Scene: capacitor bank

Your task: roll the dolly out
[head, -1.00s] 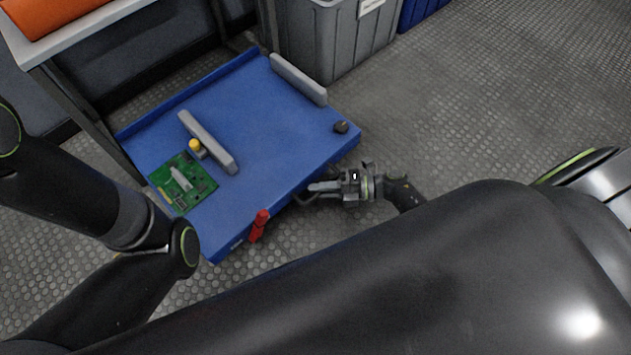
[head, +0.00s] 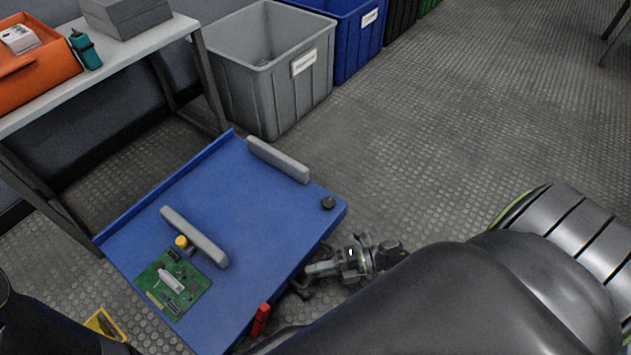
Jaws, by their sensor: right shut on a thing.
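The blue dolly (head: 250,218) stands low on the floor at left of centre in the head view, its far left part near the table legs. On its deck are two grey bars, a green circuit board (head: 173,283), a yellow-topped knob and a black knob. A red lever (head: 260,319) is on its near edge. My right gripper (head: 308,271) is at the dolly's near right edge, shut on what seems to be the dolly's handle; the jaws' contact is partly hidden. My left gripper is not in view; only a dark part of my left arm shows at lower left.
A white table (head: 135,50) with an orange case (head: 32,70) and a teal bottle stands at upper left. A grey bin (head: 265,65) and a blue bin (head: 345,30) stand behind the dolly. A yellow object (head: 104,325) lies at lower left. The floor at right is clear.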

